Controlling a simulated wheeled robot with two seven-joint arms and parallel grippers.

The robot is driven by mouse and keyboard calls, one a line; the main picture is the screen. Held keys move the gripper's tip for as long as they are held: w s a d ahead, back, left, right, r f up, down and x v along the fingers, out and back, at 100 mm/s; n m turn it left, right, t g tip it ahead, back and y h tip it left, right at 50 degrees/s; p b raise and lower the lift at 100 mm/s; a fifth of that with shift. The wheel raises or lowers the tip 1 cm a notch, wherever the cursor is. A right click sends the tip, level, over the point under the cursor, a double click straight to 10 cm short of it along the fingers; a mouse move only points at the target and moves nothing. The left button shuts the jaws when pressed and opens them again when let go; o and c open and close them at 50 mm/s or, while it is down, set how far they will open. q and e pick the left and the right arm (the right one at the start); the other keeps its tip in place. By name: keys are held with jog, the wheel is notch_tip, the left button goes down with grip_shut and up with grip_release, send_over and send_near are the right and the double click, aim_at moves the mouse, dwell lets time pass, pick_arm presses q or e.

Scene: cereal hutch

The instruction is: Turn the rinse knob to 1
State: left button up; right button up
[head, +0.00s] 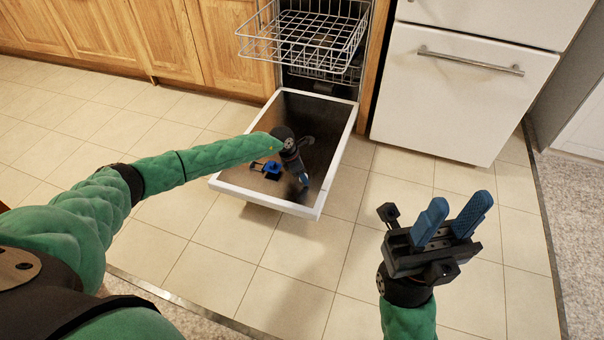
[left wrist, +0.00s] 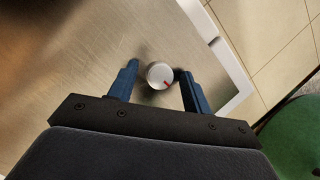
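The rinse knob (left wrist: 160,75) is a round, pale knob with a red mark on the inner face of the open dishwasher door (head: 228,184). In the left wrist view the red mark points to the lower right; no numerals can be made out. My left gripper (left wrist: 156,74) is open with its blue fingers on either side of the knob. There is a gap at the left finger, and the right finger is very close to the knob; I cannot tell if it touches. In the head view my left gripper (head: 284,177) hides the knob. My right gripper (head: 462,205) is open and empty.
A wire rack (head: 305,38) is pulled out above the lowered door. Wooden cabinets (head: 150,45) stand to the left and a white drawer unit (head: 455,95) to the right. The tiled floor (head: 300,265) in front of the door is clear.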

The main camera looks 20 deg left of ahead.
pick_arm(q)
jog(key=p+v, duration=0.2)
jog(key=v, duration=0.5)
jog(key=shift+r, duration=0.4)
jog(key=shift+a, duration=0.1)
dwell(0.5)
